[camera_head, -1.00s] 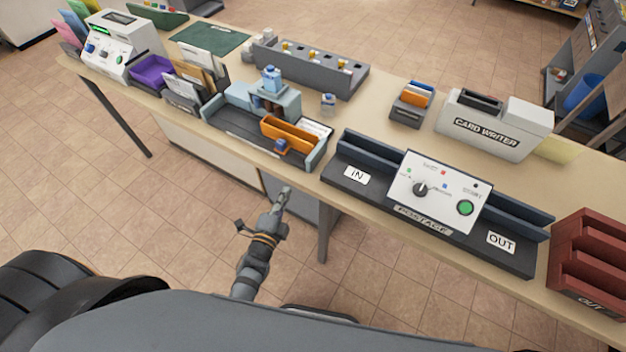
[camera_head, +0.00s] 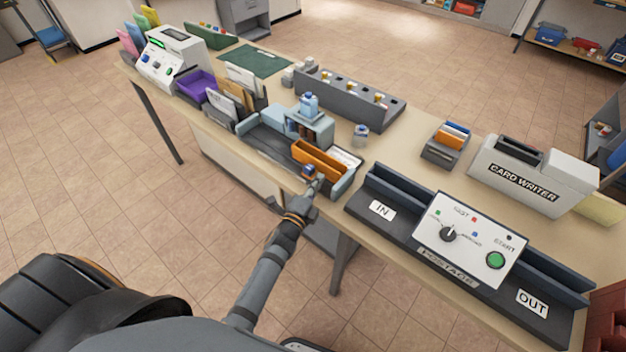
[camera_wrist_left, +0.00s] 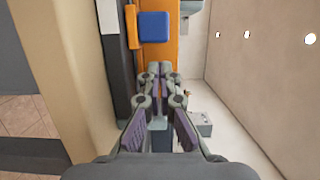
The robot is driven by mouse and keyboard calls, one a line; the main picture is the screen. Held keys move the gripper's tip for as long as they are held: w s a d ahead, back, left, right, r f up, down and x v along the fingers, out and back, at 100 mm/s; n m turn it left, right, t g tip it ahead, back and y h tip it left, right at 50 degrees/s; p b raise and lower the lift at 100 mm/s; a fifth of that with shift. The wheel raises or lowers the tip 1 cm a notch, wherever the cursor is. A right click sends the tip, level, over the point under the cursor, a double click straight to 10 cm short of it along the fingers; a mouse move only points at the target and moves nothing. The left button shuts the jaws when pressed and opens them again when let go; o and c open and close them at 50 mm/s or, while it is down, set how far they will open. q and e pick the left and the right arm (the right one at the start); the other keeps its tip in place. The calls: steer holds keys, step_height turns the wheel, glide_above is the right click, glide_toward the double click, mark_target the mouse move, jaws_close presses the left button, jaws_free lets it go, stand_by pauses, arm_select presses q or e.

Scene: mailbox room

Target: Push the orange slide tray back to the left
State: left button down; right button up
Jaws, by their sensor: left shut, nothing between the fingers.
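The orange slide tray (camera_head: 320,158) sits at the right end of a dark track in a light blue-grey device (camera_head: 262,143) on the table. A small blue knob (camera_head: 308,170) is on the tray's front. My left gripper (camera_head: 318,183) is shut and empty at the table's front edge, just right of the blue knob; I cannot tell if it touches. In the left wrist view the orange tray (camera_wrist_left: 158,50) and its blue knob (camera_wrist_left: 154,27) lie just beyond the closed fingertips (camera_wrist_left: 158,72). My right gripper is not in view.
A postage machine (camera_head: 465,240) with IN and OUT signs stands to the right of the device. Letter holders (camera_head: 230,100) and a purple bin (camera_head: 195,85) stand to its left. A blue bottle (camera_head: 309,105) stands behind the track. The track left of the tray is clear.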

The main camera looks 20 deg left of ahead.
arm_select(q)
steer(key=shift+w+a+r, duration=0.1)
steer(key=shift+w+a, duration=0.1)
steer(key=shift+a, duration=0.65)
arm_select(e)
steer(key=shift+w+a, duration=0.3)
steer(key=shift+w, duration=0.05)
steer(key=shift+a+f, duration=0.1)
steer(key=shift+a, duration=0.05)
